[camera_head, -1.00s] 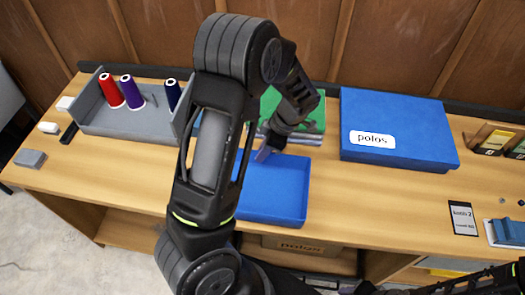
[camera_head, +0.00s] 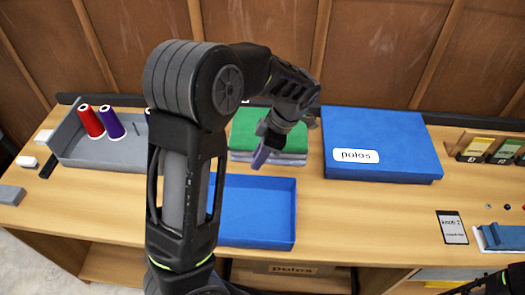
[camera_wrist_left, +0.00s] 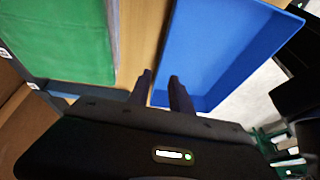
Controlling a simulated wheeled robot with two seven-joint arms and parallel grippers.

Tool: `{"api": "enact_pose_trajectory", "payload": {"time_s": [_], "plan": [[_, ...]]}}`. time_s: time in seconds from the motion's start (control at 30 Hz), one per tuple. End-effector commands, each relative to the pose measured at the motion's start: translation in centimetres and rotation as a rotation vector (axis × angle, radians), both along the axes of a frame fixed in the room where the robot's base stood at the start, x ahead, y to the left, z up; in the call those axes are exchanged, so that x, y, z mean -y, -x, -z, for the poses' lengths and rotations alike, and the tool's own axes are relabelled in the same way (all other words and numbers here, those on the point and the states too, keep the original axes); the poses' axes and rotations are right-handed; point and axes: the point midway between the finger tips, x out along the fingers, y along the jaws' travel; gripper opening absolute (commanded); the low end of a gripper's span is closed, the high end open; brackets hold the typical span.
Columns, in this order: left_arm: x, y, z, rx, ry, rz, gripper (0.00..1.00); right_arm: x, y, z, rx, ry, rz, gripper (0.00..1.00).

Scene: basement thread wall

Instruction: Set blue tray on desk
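The open blue tray (camera_head: 279,237) lies on the wooden desk (camera_head: 390,225), near its front edge. My left arm covers the tray's left part. My left gripper (camera_head: 259,157) points down just behind and above the tray's back rim. In the left wrist view the left gripper's fingers (camera_wrist_left: 163,85) are apart with nothing visibly clamped between them. The tray also shows in that view (camera_wrist_left: 215,45), with one corner close to the fingertips. Contact is unclear. Of my right arm only a dark part shows at the bottom right corner of the head view.
A lidded blue box (camera_head: 395,142) labelled polos stands right of the tray. Green folded cloth (camera_head: 245,130) lies behind it. A grey thread holder (camera_head: 95,155) with red and purple spools is at the left. A dark card (camera_head: 452,228) lies right; bare desk lies between.

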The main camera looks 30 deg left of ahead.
Motion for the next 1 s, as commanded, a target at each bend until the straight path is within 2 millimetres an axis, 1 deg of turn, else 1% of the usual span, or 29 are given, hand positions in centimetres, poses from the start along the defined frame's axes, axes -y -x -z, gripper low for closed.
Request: {"api": "enact_pose_trajectory", "payload": {"time_s": [0.03, 0.1, 0.27, 1.0], "plan": [[0.3, -0.3, -0.8, 0.005, 0.000, 0.000, 0.25, 0.0, 0.0, 0.2, 0.000, -0.001, 0.000, 0.36], [0.6, -0.5, -1.7, 0.003, 0.000, 0.001, 0.25, 0.0, 0.0, 0.3, 0.001, -0.001, -0.001, 0.36], [0.9, -0.7, -2.7, 0.000, 0.000, 0.000, 0.25, 0.0, -0.1, 0.3, 0.001, -0.001, -0.001, 0.36], [1.0, -0.7, -2.7, -0.001, 0.004, 0.009, 0.25, 0.0, 0.0, 0.3, 0.001, -0.001, -0.001, 0.36]]}}
